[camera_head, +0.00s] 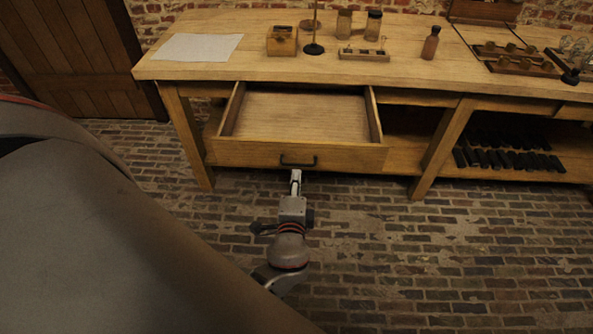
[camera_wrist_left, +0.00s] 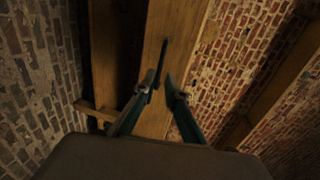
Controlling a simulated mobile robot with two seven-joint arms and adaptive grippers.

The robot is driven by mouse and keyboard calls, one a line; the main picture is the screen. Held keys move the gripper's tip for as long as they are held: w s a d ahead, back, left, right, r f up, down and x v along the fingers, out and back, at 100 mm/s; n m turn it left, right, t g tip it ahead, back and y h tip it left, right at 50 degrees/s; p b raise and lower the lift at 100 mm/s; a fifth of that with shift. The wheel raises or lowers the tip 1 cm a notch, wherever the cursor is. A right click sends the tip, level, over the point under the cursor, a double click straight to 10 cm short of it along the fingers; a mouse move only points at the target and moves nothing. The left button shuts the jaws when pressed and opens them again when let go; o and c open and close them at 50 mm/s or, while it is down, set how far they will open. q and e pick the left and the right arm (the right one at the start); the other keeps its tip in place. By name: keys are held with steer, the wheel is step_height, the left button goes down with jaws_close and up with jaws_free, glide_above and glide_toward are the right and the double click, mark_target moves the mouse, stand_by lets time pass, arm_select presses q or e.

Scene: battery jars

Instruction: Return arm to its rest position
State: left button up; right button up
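My left gripper (camera_head: 296,177) is just in front of and below the drawer handle (camera_head: 298,161) in the head view. In the left wrist view, its two fingertips (camera_wrist_left: 161,85) are a little apart, with nothing clearly held between them. The dark handle (camera_wrist_left: 162,62) lies at or just beyond the tips; I cannot tell whether they touch it. The wooden drawer (camera_head: 300,117) is pulled out from the workbench and its visible inside is empty. My right gripper is in neither view.
The workbench (camera_head: 215,72) carries a paper sheet (camera_head: 199,47), a small wooden box (camera_head: 282,41), jars (camera_head: 373,26), a bottle (camera_head: 430,44) and racks. Dark objects (camera_head: 507,160) lie on the lower shelf at right. The brick floor (camera_head: 430,260) in front is clear.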

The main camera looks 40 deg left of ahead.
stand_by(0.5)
arm_select(q)
steer(key=s+d+f+n+g+h+p, duration=0.1)
steer(key=s+d+f+n+h+p, duration=0.1)
steer(key=s+d+f+h, duration=0.3)
steer(key=s+d+f+n+g+h+p, duration=0.1)
steer(key=s+d+f+n+h, duration=0.4)
steer(key=s, duration=0.6)
steer(key=shift+d+n+g+h+p, duration=0.3)
steer(key=shift+d+h+p, duration=0.15)
steer(key=shift+d, duration=0.2)
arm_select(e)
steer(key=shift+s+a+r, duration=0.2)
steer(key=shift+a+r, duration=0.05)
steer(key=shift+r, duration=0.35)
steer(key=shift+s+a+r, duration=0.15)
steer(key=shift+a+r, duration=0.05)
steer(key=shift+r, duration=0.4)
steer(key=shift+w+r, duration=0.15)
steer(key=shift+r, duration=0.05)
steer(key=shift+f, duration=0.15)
